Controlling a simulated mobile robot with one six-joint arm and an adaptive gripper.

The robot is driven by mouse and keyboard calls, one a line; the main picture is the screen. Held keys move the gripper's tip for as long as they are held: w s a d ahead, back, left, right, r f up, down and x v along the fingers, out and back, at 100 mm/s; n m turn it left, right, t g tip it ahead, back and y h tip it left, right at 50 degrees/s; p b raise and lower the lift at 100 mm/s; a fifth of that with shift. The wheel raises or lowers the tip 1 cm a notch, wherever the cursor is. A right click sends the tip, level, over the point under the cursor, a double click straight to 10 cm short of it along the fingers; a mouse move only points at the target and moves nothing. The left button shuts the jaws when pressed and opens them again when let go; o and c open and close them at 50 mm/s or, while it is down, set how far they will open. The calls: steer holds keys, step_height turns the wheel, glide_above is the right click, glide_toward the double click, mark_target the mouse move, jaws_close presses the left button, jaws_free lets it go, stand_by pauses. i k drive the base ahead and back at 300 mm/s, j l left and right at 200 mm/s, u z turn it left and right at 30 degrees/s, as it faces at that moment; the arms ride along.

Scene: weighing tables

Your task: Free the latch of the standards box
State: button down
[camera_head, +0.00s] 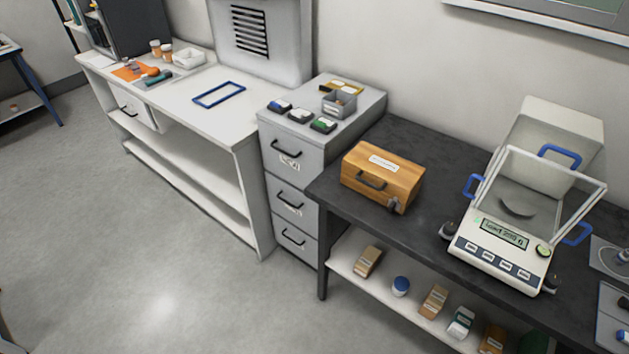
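The standards box (382,177) is a wooden box with a white label on its lid. It stands on the dark table (430,220), near the left end. A dark handle is on its front face. A small grey latch (393,204) shows at the lower right of the front. The lid looks closed; the latch is too small to tell its exact position. My gripper is not in view.
A balance (502,245) with a glass shield and blue handles stands right of the box. A grey drawer cabinet (290,160) with small boxes on top stands to the left. Several items lie on the lower shelf (348,268). The floor (150,260) in front is clear.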

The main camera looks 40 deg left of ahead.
mark_target(392, 206)
steer(key=j+u, duration=0.1)
steer(key=u, duration=1.05)
steer(key=k+l+u, duration=0.1)
steer(key=i+j+z, duration=0.1)
